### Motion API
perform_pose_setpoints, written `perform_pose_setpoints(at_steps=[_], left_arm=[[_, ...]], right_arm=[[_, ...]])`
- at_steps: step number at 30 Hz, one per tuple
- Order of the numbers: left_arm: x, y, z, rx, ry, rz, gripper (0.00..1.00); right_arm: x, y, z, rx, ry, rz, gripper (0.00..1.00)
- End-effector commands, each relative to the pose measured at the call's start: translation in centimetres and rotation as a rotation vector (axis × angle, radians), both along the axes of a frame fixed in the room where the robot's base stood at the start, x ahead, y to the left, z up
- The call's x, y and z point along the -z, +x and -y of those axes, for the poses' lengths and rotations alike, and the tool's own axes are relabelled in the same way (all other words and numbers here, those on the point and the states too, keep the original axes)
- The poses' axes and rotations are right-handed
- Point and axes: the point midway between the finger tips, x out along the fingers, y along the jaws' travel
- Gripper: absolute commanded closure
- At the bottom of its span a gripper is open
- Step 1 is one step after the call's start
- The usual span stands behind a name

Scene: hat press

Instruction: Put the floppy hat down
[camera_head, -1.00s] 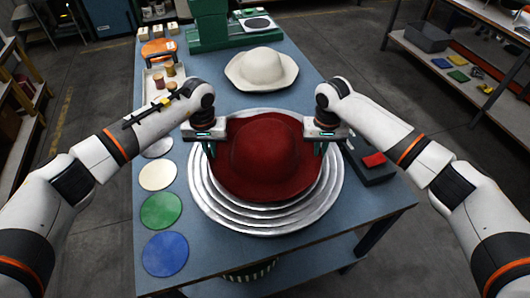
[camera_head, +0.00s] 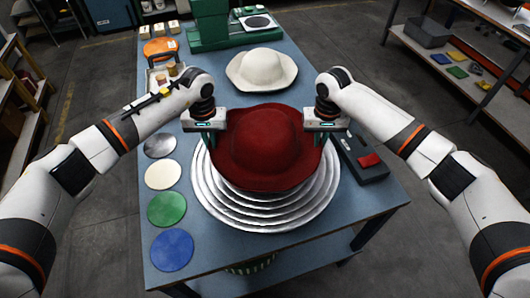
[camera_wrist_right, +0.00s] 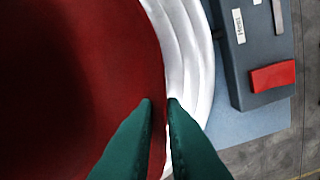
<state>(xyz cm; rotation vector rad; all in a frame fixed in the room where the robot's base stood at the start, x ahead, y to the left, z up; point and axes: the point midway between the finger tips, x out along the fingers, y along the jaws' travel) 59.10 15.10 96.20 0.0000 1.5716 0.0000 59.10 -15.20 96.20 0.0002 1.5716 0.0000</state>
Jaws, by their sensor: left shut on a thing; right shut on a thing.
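The dark red floppy hat (camera_head: 264,150) is held by its brim between my two grippers, crown up, in the head view. It is over the stepped silver round stand (camera_head: 262,218), whose rings show in front of and beside it. A gap under the hat cannot be judged clearly. My left gripper (camera_head: 210,143) is shut on the left side of the brim. My right gripper (camera_head: 320,143) is shut on the right side. In the right wrist view, the green fingers (camera_wrist_right: 160,102) pinch the red brim edge (camera_wrist_right: 100,70) beside the silver rings (camera_wrist_right: 190,60).
A cream hat (camera_head: 262,68) sits behind on the blue table (camera_head: 215,95). Silver, cream, green (camera_head: 166,209) and blue (camera_head: 172,250) discs line the left side. A dark box with a red block (camera_head: 369,160) is at right. A green machine (camera_head: 212,25) stands at the back.

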Motion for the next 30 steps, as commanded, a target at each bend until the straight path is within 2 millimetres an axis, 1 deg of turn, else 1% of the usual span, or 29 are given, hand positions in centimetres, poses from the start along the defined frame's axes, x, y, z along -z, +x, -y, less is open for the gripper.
perform_pose_setpoints(at_steps=[6,9,17,23,30], left_arm=[[0.0,0.0,0.0,0.000,0.000,0.000,1.00],[0.4,0.0,0.0,0.000,0.001,0.000,1.00],[0.1,-0.1,0.0,0.000,0.000,0.001,1.00],[-1.2,-1.1,-0.1,0.001,-0.001,0.003,1.00],[-3.6,-3.4,-0.1,0.002,0.001,0.003,1.00]], right_arm=[[0.0,0.0,0.0,0.000,0.000,0.000,1.00],[0.4,0.0,0.0,0.000,-0.001,0.000,1.00],[0.1,-0.1,0.0,0.000,0.000,0.000,1.00],[-1.1,-1.2,0.0,-0.002,0.001,0.000,1.00],[-3.5,-3.5,0.0,-0.001,0.002,0.001,1.00]])
